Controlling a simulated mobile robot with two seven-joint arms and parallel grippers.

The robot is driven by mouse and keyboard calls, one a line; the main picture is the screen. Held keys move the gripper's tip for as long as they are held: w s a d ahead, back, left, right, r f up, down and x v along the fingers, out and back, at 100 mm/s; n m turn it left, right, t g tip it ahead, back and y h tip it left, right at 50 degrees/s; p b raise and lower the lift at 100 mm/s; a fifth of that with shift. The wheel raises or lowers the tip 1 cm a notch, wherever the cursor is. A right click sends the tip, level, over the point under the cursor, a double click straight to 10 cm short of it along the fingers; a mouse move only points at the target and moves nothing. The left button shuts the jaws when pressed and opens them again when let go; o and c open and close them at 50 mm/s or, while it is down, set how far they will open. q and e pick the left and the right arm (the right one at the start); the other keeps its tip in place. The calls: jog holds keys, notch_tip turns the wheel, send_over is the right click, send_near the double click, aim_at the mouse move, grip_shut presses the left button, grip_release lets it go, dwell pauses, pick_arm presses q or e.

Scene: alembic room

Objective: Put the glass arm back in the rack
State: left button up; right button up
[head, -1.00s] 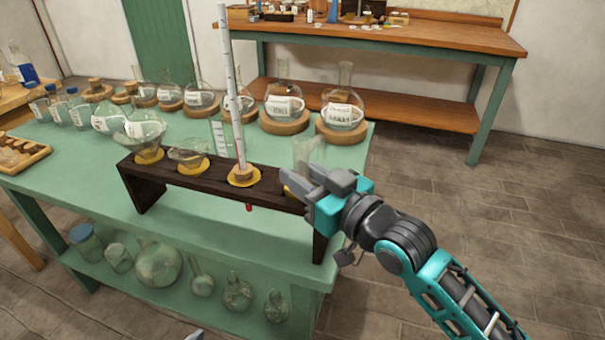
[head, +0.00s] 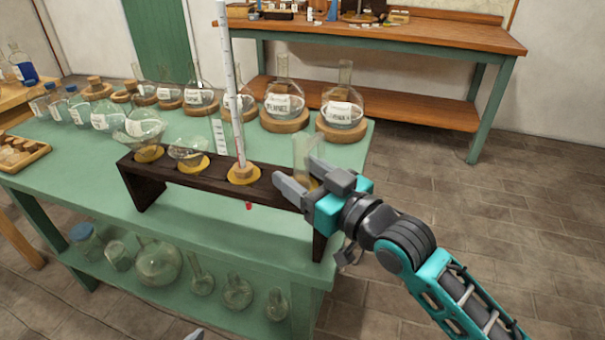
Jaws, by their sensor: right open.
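A dark wooden rack (head: 213,178) stands along the front of the green table, with yellow rings around its holes. A clear glass piece (head: 303,150), which may be the glass arm, stands upright at the rack's right end. Its lower part is hidden behind my right gripper (head: 296,177). That gripper is open, with its fingers spread around or just in front of the glass; I cannot tell whether they touch it. A thermometer (head: 232,95) stands upright in the rack left of the gripper. Two glass funnels or bowls (head: 145,127) (head: 189,148) sit further left. My left gripper is not clearly visible.
Labelled round flasks (head: 343,110) on cork rings line the back of the green table (head: 85,165). A lower shelf holds several glass vessels (head: 158,262). A wooden bench (head: 400,40) stands behind. The floor to the right (head: 500,220) is clear.

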pick_arm(q)
jog(key=shift+r+p, duration=0.25)
jog(key=shift+p, duration=0.15)
pick_arm(e)
jog(key=v, duration=1.3)
jog(key=shift+w, duration=0.1)
pick_arm(q)
jog(key=shift+y, duration=0.4)
jog(key=a+r+p, duration=0.1)
jog(key=p, duration=0.2)
jog(key=s+a+r+p, duration=0.1)
jog(key=r+p, duration=0.1)
jog(key=p, duration=0.1)
jog(key=shift+s+a+r, duration=0.15)
jog(key=shift+a+r, duration=0.05)
pick_arm(e)
jog(key=s+d+f+m+g+h, duration=0.1)
jog(key=s+d+f+m+h, duration=0.2)
jog(key=f, duration=0.7)
jog(key=s+d+f+m+g+h, duration=0.1)
jog(key=s+d+f+h, duration=0.4)
jog(key=f, duration=0.6)
jog(key=shift+s+d+m+g+h, duration=0.3)
jog(key=shift+s+d+m+h, duration=0.15)
jog(key=shift+m+h, duration=0.5)
pick_arm(q)
jog(key=shift+d+p, duration=0.2)
jog(key=shift+p, duration=0.1)
pick_arm(e)
jog(key=shift+r, duration=0.1)
